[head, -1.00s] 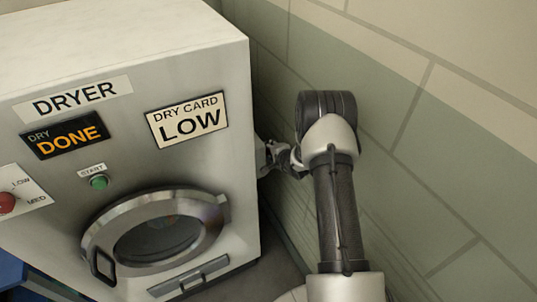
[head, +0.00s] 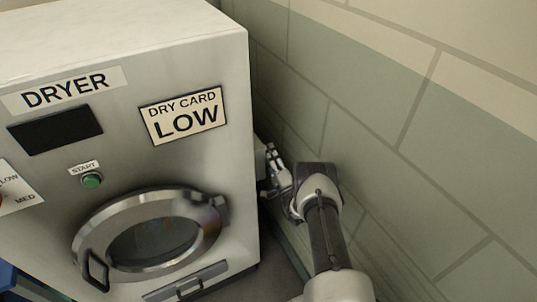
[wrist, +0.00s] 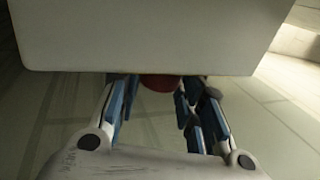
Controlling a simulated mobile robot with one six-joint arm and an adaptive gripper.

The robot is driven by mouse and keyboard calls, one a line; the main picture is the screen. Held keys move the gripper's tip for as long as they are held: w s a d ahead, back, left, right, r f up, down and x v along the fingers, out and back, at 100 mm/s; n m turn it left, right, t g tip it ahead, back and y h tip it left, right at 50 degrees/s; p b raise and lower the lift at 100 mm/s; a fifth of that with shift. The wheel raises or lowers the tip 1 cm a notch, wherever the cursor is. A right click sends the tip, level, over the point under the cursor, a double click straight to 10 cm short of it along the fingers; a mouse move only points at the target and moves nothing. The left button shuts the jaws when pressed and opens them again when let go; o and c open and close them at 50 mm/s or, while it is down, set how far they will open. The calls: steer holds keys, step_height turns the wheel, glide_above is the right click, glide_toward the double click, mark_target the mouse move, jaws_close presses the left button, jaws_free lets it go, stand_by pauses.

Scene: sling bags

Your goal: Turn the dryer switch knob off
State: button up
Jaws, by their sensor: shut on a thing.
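The dryer (head: 225,200) stands at the left in the head view, its display (head: 55,130) dark. My gripper (head: 268,178) is beside the dryer's right side, partly hidden by my wrist. In the wrist view my gripper (wrist: 158,95) has its fingers on both sides of a dark red round knob (wrist: 160,83), the dryer switch knob, shut on it. The knob's upper part is hidden behind a large pale box face (wrist: 155,35), so its pointing direction cannot be told.
A tiled wall (head: 400,130) rises close on the right, leaving a narrow gap beside the dryer. On the dryer's front are a green START button (head: 92,180), a round door (head: 150,245) and a DRY CARD LOW sign (head: 183,115).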

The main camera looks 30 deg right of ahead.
steer(key=shift+w+f+t, duration=0.1)
steer(key=shift+f+t, duration=0.05)
steer(key=shift+t, duration=1.45)
steer(key=o, duration=1.1)
steer(key=shift+c, duration=0.2)
steer(key=v, duration=1.2)
